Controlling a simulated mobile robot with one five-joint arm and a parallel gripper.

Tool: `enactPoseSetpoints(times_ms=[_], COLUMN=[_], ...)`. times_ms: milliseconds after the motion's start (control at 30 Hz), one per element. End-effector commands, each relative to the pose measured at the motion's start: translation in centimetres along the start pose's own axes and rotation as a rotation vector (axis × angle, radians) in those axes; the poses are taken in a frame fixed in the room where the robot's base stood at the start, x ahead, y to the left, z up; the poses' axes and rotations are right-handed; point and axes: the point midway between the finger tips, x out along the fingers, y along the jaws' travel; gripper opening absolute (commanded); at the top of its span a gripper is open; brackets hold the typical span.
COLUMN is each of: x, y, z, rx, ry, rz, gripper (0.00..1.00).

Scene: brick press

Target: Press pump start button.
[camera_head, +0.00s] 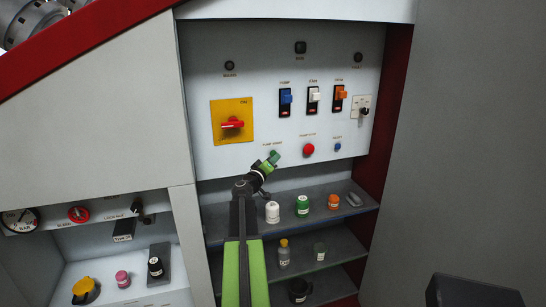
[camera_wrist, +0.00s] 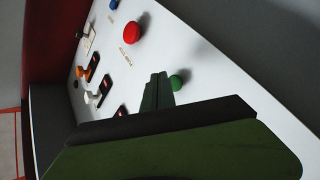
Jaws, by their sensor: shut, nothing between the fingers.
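The pump start button is a small round green knob (camera_wrist: 178,80) on the white panel in the wrist view. In the head view my gripper covers the spot below its label, so I cannot clearly make the button out there. My gripper (camera_head: 271,160) is shut and empty, with its green fingertips up close to the panel. In the wrist view the shut fingers (camera_wrist: 157,90) are right beside the green button. I cannot tell whether they touch it or the panel.
A red button (camera_head: 308,150) and a small blue button (camera_head: 338,147) sit to the right. Above are a red rotary switch (camera_head: 232,124) on a yellow plate and blue, white and orange switches. Shelves below hold a white jar (camera_head: 272,212), a green jar (camera_head: 302,206) and other containers.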

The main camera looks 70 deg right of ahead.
Motion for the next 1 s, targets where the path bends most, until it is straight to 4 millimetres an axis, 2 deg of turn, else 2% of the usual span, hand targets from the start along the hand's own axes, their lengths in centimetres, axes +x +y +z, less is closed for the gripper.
enactPoseSetpoints(times_ms=[1000], x=[0.74], y=[-0.48], z=[-0.49], rx=[0.000], ry=[-0.001], rz=[0.001], gripper=[0.00])
